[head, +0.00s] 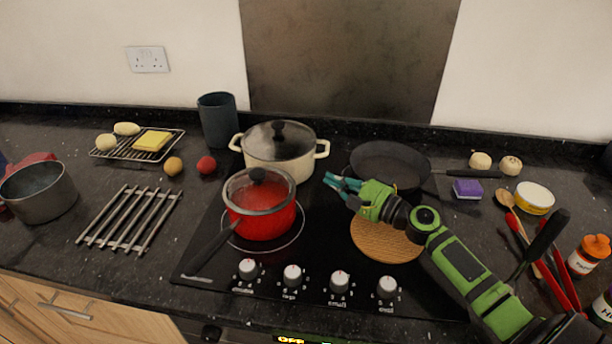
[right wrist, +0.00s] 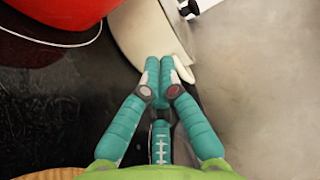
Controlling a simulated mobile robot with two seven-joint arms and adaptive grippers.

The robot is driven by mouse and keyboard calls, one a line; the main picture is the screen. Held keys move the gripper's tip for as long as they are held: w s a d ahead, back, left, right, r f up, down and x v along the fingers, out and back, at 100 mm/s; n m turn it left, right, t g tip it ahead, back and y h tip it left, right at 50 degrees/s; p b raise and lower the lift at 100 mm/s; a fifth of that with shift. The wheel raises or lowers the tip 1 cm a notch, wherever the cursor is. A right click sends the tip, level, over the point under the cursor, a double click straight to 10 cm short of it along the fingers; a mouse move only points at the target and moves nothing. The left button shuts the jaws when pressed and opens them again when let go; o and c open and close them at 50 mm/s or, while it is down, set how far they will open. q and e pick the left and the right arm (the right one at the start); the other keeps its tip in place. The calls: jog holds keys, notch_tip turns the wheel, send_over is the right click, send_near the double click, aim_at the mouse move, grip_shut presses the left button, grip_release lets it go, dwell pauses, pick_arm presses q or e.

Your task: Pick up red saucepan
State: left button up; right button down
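The red saucepan (head: 262,217) stands on the front left ring of the hob, with a glass lid with a dark knob on it. Its dark handle (head: 214,250) points to the front left. In the right wrist view, part of its red side (right wrist: 50,20) shows at the top left. My right gripper (head: 331,182) is to the right of the saucepan, apart from it. Its teal fingers come together at the tips (right wrist: 160,72), with nothing seen between them. My left gripper is not in view.
A cream lidded pot (head: 278,158) stands right behind the saucepan, its handle close to my right fingertips. A dark frying pan (head: 388,164) is behind my right gripper, and a round wooden board (head: 385,246) is below it. A metal trivet (head: 130,218) lies left of the hob.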

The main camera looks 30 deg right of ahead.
jog(key=x, duration=0.2)
jog(key=p+x, duration=0.1)
jog(key=x, duration=0.2)
jog(key=shift+r, duration=0.2)
jog(key=a+p, duration=0.2)
jog(key=a, duration=0.1)
jog(key=shift+s+a+f, duration=0.1)
jog(key=shift+s+f, duration=0.05)
jog(key=shift+s, duration=0.15)
jog(key=shift+s+a, duration=0.15)
jog(key=shift+a, duration=0.15)
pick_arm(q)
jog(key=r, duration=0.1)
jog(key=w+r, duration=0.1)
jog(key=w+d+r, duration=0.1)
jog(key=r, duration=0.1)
pick_arm(e)
jog(key=shift+f, duration=0.15)
